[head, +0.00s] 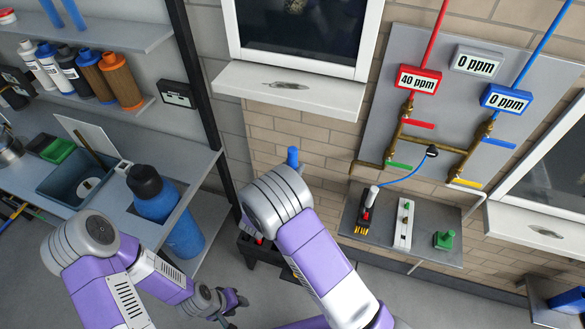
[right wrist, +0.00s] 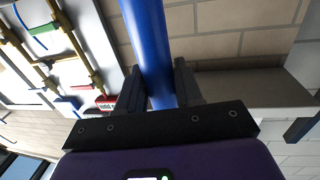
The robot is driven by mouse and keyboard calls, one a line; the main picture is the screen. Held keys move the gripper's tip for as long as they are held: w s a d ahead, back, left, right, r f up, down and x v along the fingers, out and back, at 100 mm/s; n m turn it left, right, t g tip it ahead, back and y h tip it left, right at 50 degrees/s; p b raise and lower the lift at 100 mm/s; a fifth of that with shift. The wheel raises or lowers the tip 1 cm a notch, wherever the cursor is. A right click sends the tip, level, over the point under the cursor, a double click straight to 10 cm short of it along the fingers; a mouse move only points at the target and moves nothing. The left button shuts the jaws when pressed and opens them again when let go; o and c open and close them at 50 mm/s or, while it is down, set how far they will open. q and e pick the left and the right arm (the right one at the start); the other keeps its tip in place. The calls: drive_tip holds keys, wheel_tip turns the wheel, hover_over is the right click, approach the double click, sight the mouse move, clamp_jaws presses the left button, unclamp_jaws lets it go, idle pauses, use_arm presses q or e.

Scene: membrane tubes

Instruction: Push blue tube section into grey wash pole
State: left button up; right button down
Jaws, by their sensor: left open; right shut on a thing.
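A blue tube section (right wrist: 148,45) runs between the fingers of my right gripper (right wrist: 160,88) in the right wrist view. The fingers are shut on it, and it extends up out of the picture. In the head view a short blue tube end (head: 292,156) stands up behind my right wrist, which hides the right gripper there. My left gripper (head: 230,302) is low at the bottom middle, open and apart from the tube. I cannot clearly make out a grey wash pole in either view.
Shelves at left hold several bottles (head: 123,82), a blue basin (head: 75,180) and a large blue bottle (head: 182,235). A black stand (head: 256,254) is partly hidden by my right arm. A wall panel (head: 470,75) with pipes hangs above a small shelf (head: 385,240) at right.

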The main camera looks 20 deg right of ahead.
idle(1.1)
wheel_tip(320, 180, down, 8)
drive_tip(key=b, duration=0.7)
idle(2.3)
drive_tip(key=c, duration=0.7)
unclamp_jaws()
drive_tip(key=shift+o, duration=0.2)
drive_tip(key=v, duration=0.7)
drive_tip(key=shift+s+a+b, duration=0.2)
drive_tip(key=shift+s+b, duration=0.05)
drive_tip(key=shift+b, duration=0.1)
drive_tip(key=shift+f, duration=0.1)
